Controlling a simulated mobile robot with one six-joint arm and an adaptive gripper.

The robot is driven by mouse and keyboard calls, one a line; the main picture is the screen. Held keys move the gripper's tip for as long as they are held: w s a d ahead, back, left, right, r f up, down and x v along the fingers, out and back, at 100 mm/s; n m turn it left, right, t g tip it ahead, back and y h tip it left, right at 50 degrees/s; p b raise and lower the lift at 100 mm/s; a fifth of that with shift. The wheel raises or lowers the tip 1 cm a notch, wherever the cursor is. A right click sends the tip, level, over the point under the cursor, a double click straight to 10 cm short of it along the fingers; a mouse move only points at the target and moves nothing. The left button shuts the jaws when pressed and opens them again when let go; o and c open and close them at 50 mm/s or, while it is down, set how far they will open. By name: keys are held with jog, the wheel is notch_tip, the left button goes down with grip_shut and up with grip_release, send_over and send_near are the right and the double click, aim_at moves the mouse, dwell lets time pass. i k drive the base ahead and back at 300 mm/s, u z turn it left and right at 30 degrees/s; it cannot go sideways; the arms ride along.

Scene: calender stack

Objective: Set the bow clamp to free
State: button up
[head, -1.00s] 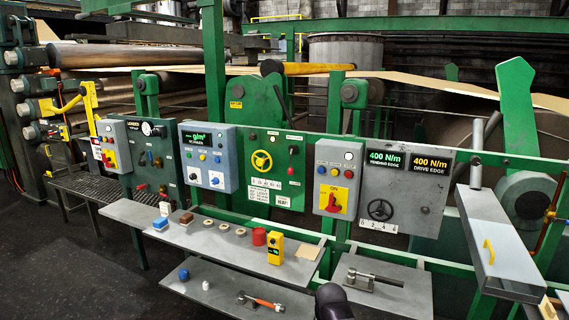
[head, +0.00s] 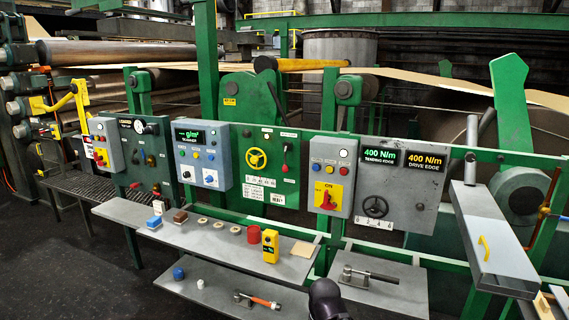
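No label that I can read names the bow clamp, so I cannot tell for sure which fitting it is. A metal clamp-like device (head: 356,275) with a black-handled lever (head: 384,279) lies on the lower right shelf (head: 400,297); the lever points right. A green panel (head: 270,143) carries a yellow handwheel (head: 256,158) and a red-knobbed lever (head: 285,168). A grey panel (head: 415,188) to the right carries a black handwheel (head: 374,206) above a numbered scale. A dark rounded part, probably of my arm, shows at the bottom edge. My gripper's fingers are not visible.
A long grey shelf (head: 200,236) holds a yellow device (head: 270,246), a red cylinder (head: 253,235) and several rings. A lower shelf holds a blue ball (head: 178,274) and a red-handled hammer (head: 262,300). A grey hinged box (head: 492,240) juts out at right. Dark floor is free at left.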

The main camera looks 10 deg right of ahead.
aim_at(284, 168)
jog(key=k, duration=0.65)
jog(key=z, duration=0.4)
jog(key=i, duration=1.75)
jog(key=u, duration=0.6)
